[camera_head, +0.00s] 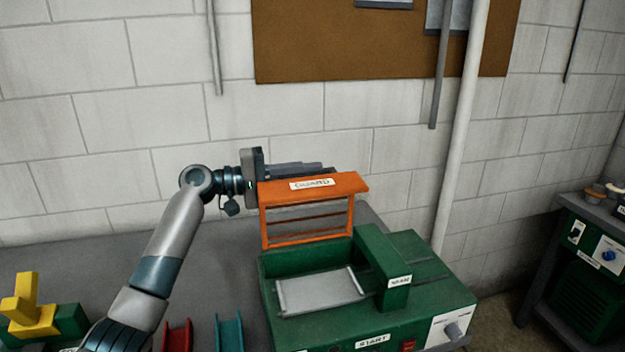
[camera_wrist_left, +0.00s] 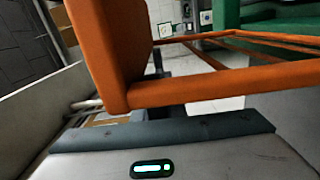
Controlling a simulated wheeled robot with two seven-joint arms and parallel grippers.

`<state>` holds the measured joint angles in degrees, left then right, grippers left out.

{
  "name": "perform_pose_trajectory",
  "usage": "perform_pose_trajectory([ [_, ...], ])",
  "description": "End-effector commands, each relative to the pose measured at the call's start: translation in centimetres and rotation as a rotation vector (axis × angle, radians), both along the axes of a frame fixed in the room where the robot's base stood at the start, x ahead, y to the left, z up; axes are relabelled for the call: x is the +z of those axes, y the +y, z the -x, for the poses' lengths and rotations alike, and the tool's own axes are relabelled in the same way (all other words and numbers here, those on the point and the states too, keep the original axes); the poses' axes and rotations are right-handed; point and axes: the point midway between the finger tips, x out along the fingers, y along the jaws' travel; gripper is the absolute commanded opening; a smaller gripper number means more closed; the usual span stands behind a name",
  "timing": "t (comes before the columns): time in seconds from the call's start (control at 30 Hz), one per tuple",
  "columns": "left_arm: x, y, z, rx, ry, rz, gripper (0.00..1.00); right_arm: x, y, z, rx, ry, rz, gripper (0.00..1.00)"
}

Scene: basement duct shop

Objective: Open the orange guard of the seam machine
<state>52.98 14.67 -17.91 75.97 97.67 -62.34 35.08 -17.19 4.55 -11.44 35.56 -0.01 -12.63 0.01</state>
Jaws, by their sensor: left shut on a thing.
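The orange guard (camera_head: 312,187) of the green seam machine (camera_head: 330,325) stands raised and upright at the machine's back edge, with its label facing me. The machine's bed with a grey metal sheet (camera_head: 320,292) lies uncovered in front of it. My left gripper (camera_head: 300,169) is at the guard's upper left, behind its top bar, and is shut on the guard. In the left wrist view the orange guard (camera_wrist_left: 115,50) fills the upper middle, close against the gripper; the fingertips are mostly hidden by it. My right gripper is not in view.
A white pipe (camera_head: 461,130) runs down the wall behind. Another green machine (camera_head: 595,255) stands at the right.

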Motion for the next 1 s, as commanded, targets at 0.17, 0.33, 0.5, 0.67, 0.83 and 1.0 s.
perform_pose_trajectory([
  [0.17,-0.3,0.5,-1.7,0.002,0.096,0.034,0.0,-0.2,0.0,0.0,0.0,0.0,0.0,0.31],
  [0.33,-0.7,0.8,-2.5,0.002,0.151,0.051,0.0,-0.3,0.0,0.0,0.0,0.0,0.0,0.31],
  [0.5,-0.9,0.9,-2.7,0.002,0.171,0.058,0.0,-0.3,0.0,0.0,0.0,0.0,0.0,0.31],
  [0.67,-0.9,0.9,-2.8,0.002,0.172,0.058,0.0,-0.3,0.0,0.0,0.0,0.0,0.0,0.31],
  [0.83,-0.9,0.9,-2.8,0.002,0.171,0.058,0.0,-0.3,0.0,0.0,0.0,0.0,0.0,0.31],
  [1.0,-0.9,0.9,-2.7,0.001,0.171,0.057,0.3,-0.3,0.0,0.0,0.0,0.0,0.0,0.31],
])
